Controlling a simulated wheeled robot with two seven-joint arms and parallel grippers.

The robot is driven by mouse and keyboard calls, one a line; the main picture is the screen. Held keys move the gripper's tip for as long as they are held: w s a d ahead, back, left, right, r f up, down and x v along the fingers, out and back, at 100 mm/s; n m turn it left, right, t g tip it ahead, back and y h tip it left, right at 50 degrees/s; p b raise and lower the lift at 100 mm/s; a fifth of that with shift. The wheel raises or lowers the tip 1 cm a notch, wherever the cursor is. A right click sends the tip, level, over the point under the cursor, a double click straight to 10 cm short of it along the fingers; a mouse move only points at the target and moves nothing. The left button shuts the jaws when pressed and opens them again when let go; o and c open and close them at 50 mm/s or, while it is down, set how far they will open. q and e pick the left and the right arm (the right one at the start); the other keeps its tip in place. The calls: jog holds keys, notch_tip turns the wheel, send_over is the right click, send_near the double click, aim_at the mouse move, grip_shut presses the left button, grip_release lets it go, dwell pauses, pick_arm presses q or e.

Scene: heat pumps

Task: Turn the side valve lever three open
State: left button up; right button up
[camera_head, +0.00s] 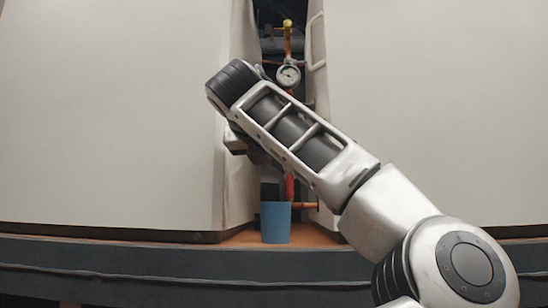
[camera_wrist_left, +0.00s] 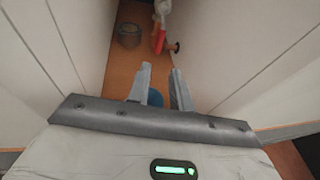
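A red valve lever (camera_head: 290,188) shows low in the gap between two pale cabinets, beside a short copper pipe (camera_head: 305,206). In the left wrist view the red lever (camera_wrist_left: 159,41) is ahead of my fingertips, by the right-hand wall. It hangs roughly upright, below a pale fitting. My left gripper (camera_wrist_left: 161,71) is open and empty, its fingers pointing into the gap, apart from the lever. In the head view my arm crosses in front of the gap and mostly hides the gripper. My right gripper is not in view.
A blue cup (camera_head: 276,222) stands on the orange-brown floor of the gap. A grey round container (camera_wrist_left: 129,35) stands farther in. A pressure gauge (camera_head: 289,76) is higher up. The left cabinet (camera_head: 110,110) and right cabinet (camera_head: 440,100) leave only a narrow space.

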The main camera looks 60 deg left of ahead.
pick_arm(q)
jog(key=s+d+b, duration=0.4)
jog(key=s+d, duration=0.3)
jog(key=d, duration=0.3)
jog(key=shift+s, duration=0.3)
jog(key=shift+a, duration=0.1)
dwell(0.6)
